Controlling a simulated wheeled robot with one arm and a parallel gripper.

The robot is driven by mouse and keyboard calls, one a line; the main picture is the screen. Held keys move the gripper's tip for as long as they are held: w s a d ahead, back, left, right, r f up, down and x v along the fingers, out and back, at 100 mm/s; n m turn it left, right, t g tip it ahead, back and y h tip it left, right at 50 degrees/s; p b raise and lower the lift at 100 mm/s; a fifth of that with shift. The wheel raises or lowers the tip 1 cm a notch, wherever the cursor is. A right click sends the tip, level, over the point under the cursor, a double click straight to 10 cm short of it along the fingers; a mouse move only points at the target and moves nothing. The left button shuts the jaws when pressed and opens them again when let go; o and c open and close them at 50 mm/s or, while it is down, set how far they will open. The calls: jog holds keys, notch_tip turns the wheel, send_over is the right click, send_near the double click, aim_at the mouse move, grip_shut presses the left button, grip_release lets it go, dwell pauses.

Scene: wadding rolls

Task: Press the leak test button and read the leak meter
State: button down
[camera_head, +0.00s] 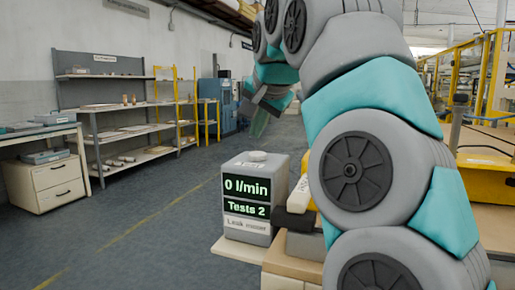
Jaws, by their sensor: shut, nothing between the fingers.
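A round whitish button (257,156) sits on top of the box. My gripper (259,122) is shut and empty, pointing down above the button with a visible gap.
A dark block and a whitish piece (299,197) lie on the bench just right of the meter, partly behind my arm. Grey shelves (130,134) and a drawer desk (48,185) stand at left. Yellow framing (485,75) stands at right. The floor left of the bench is clear.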

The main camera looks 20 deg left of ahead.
aim_at(258, 155)
jog(key=shift+r+p, duration=0.95)
jog(key=shift+r, duration=0.65)
